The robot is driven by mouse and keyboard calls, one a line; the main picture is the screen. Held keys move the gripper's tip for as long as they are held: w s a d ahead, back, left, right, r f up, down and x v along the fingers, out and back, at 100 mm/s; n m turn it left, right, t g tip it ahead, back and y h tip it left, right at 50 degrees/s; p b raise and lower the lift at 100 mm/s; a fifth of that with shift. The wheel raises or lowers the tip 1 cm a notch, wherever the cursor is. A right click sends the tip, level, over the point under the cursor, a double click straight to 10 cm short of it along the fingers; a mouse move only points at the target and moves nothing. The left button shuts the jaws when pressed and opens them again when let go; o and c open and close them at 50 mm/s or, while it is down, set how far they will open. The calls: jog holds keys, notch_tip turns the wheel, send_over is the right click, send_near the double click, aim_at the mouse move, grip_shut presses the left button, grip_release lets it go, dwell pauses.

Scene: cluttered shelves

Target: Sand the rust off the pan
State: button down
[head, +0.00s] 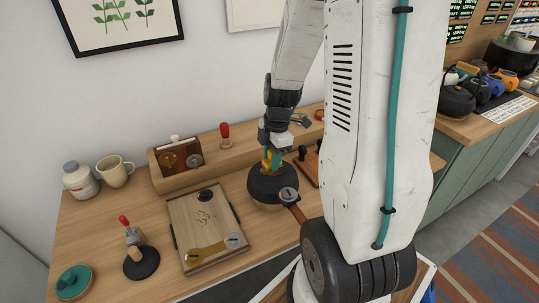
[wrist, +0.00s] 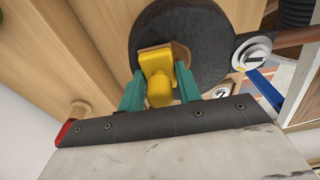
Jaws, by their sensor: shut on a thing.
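The pan (head: 268,188) is dark and round, near the middle of the wooden worktop, with a brown handle (head: 297,212) toward the front right. In the wrist view the pan (wrist: 205,75) fills the upper middle. My gripper (head: 271,160) is shut on a yellow sanding tool (wrist: 158,90), its teal fingers (wrist: 160,92) on either side. The tool has a brownish-orange pad (wrist: 182,52) that is over the pan's dark face and seems to touch it. Gripper and tool cover part of the pan, and I cannot make out rust clearly.
A mug (head: 115,171), a white jar (head: 80,180) and a dark-based tool (head: 141,262) are further left.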

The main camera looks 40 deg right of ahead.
aim_at(280, 180)
jog(key=shift+s+a+f, duration=0.1)
jog(key=shift+s+a, duration=0.2)
jog(key=shift+s, duration=0.65)
jog(key=shift+s+a+f, duration=0.15)
jog(key=shift+s+a, duration=0.1)
jog(key=shift+s, duration=0.65)
jog(key=shift+s+a+f, duration=0.1)
jog(key=shift+s+a, duration=0.2)
jog(key=shift+s, duration=0.65)
jog(key=shift+r, duration=0.1)
notch_tip(280, 180, up, 7)
jog(key=shift+w, duration=0.15)
jog(key=shift+d, duration=0.1)
jog(key=c, duration=1.6)
grip_release()
jog(key=c, duration=0.4)
